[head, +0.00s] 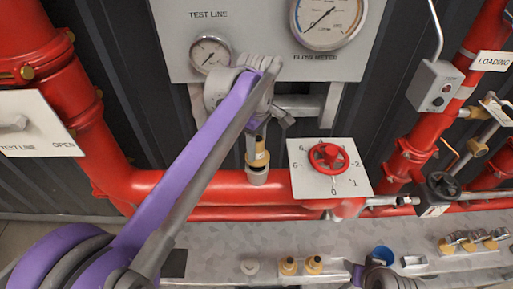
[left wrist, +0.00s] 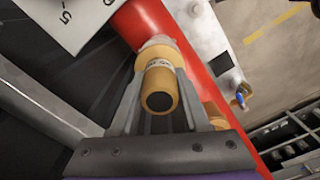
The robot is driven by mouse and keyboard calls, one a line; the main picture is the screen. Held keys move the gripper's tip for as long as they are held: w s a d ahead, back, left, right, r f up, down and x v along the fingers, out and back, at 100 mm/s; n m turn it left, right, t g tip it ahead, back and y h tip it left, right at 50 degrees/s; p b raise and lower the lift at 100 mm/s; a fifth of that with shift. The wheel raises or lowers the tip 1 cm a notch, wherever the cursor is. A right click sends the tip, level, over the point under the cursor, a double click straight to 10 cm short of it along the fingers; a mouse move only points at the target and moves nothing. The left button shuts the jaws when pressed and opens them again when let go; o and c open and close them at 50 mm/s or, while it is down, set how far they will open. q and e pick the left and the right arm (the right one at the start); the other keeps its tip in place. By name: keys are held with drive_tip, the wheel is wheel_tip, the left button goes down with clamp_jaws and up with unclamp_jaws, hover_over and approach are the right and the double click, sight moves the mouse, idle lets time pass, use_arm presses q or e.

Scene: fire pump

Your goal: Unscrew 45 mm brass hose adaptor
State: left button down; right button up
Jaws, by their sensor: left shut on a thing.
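The brass hose adaptor (head: 258,157) stands upright on a pale collar (head: 257,177) on top of the red horizontal pipe. In the left wrist view the adaptor (left wrist: 160,80) shows as a brass cylinder with a dark open end and small lettering on its side. My left gripper (head: 257,146) has come down from above and is shut on the adaptor. In the left wrist view its two grey fingers (left wrist: 160,98) lie along both sides of the adaptor. The adaptor's lower end meets the collar, and any thread is hidden. A grey and purple part, seemingly of my right arm, shows at the bottom edge.
A red handwheel (head: 330,157) on a white scale plate stands right of the adaptor. Gauges (head: 210,53) sit on the panel behind. A metal shelf (head: 210,245) below carries several brass fittings (head: 313,264) and a blue cup (head: 382,253). Red pipes (head: 80,110) flank the space.

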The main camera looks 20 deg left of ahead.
sight(257, 138)
use_arm(q)
drive_tip(key=shift+r+p, duration=0.65)
drive_tip(key=shift+r, duration=0.9)
use_arm(e)
drive_tip(key=shift+w+r, duration=0.3)
drive_tip(key=shift+r, duration=0.3)
drive_tip(key=shift+w+r, duration=0.25)
drive_tip(key=shift+r, duration=0.35)
